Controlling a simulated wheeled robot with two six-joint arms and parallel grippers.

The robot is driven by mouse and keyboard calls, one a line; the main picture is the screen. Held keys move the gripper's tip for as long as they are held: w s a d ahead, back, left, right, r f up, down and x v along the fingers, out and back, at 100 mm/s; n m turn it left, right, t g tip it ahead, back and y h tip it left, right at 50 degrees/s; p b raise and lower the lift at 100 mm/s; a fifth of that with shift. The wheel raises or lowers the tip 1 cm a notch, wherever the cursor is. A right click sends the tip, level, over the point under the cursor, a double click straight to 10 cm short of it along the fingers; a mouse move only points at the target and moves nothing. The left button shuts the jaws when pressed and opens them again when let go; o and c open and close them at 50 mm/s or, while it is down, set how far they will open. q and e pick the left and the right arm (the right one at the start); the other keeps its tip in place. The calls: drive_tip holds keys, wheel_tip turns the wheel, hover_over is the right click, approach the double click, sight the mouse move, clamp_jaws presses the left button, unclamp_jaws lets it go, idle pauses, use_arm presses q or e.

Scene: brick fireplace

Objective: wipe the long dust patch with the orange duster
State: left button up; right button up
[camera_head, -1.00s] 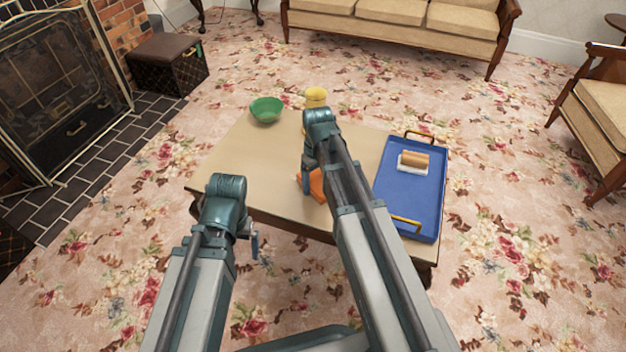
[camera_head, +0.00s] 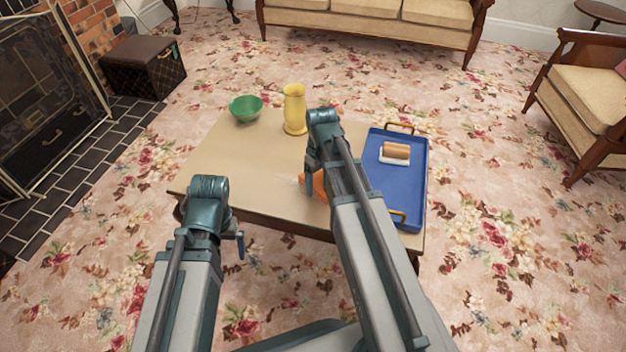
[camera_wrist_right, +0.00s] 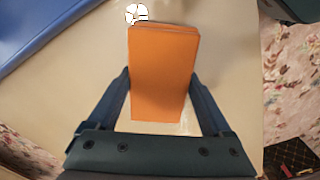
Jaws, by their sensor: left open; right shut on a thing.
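The orange duster (camera_head: 319,188) is held in my right gripper (camera_head: 312,182), over the table's front middle and left of the blue tray. In the right wrist view the duster (camera_wrist_right: 162,70) is an orange block between the two fingers (camera_wrist_right: 162,95). I cannot tell whether it touches the tabletop. A faint whitish streak (camera_head: 287,180), which looks like the dust patch, shows just left of the duster; its full length is partly hidden by the duster and arm. My left gripper (camera_head: 240,246) is open and empty in front of the table's left front corner.
On the table (camera_head: 225,155) stand a green bowl (camera_head: 246,109) and a yellow vase (camera_head: 294,112) at the back. A blue tray (camera_head: 408,185) with an orange-and-white item (camera_head: 396,153) covers the right end. A small white shape (camera_wrist_right: 137,13) lies beyond the duster. The table's left part is clear.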

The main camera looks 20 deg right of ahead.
sight(298, 183)
drive_tip(key=shift+s+d, duration=0.35)
drive_tip(key=shift+d, duration=0.05)
drive_tip(key=shift+w, duration=0.1)
drive_tip(key=shift+w+a, duration=0.55)
drive_tip(key=shift+a, duration=0.25)
drive_tip(key=shift+w+a, duration=0.55)
drive_tip(key=shift+a, duration=0.2)
drive_tip(key=shift+a, duration=0.1)
drive_tip(key=shift+w+a, duration=0.55)
drive_tip(key=shift+a, duration=0.2)
drive_tip(key=shift+w+a, duration=0.55)
drive_tip(key=shift+a, duration=0.15)
drive_tip(key=shift+w+a, duration=0.1)
